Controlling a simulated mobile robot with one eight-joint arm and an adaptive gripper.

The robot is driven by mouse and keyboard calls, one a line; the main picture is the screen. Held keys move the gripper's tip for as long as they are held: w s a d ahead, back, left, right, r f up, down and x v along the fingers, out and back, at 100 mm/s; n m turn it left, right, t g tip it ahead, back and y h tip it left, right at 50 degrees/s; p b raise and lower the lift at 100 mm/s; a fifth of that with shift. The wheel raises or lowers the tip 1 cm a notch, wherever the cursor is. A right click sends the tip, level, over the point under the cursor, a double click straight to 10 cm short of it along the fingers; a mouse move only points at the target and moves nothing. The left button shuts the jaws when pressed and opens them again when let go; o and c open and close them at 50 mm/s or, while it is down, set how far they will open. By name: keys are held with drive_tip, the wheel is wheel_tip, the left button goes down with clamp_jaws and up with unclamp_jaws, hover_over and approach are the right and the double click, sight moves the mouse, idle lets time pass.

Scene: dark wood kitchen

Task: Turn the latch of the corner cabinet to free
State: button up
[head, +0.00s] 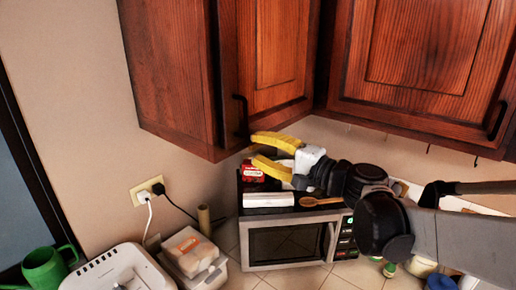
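The corner cabinet (276,50) hangs on the wall, its dark red-brown wooden door closed. A dark upright handle (241,115) is on the door's lower left; I cannot make out a separate latch or its position. My gripper (256,148) has two yellow fingers spread apart, pointing left, with nothing seen between them. It is just below the cabinet's lower edge and the handle, above the microwave. I cannot tell whether the upper finger touches the cabinet.
A microwave (285,243) stands below, with a red box (251,174), a white box (269,200) and a wooden spoon (318,202) on top. Another wall cabinet (425,45) is at right. A white appliance (118,270), container (192,255) and green watering can (44,268) are lower left.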

drive_tip(key=v, duration=1.1)
drive_tip(key=s+f+n+g+h+b, duration=0.2)
drive_tip(key=s+f+h+b, duration=0.3)
drive_tip(key=f, duration=0.6)
drive_tip(key=s+f+n+g+b, duration=0.1)
drive_tip(key=s+f+b, duration=0.2)
drive_tip(key=f+b, duration=0.55)
drive_tip(key=s+d+f+n+h+b, duration=0.1)
drive_tip(key=s+d+f+h+b, duration=0.2)
drive_tip(key=f, duration=0.4)
drive_tip(key=s+d+f+n+h+b, duration=0.2)
drive_tip(key=d+f+h+b, duration=0.1)
drive_tip(key=f, duration=0.4)
drive_tip(key=s+d+f+n+h+b, duration=0.1)
drive_tip(key=s+d+f+h+b, duration=0.2)
drive_tip(key=d+f, duration=0.2)
wheel_tip(320, 180, down, 3)
drive_tip(key=shift+s+g, duration=0.35)
drive_tip(key=shift+g, duration=0.05)
drive_tip(key=shift+d, duration=0.1)
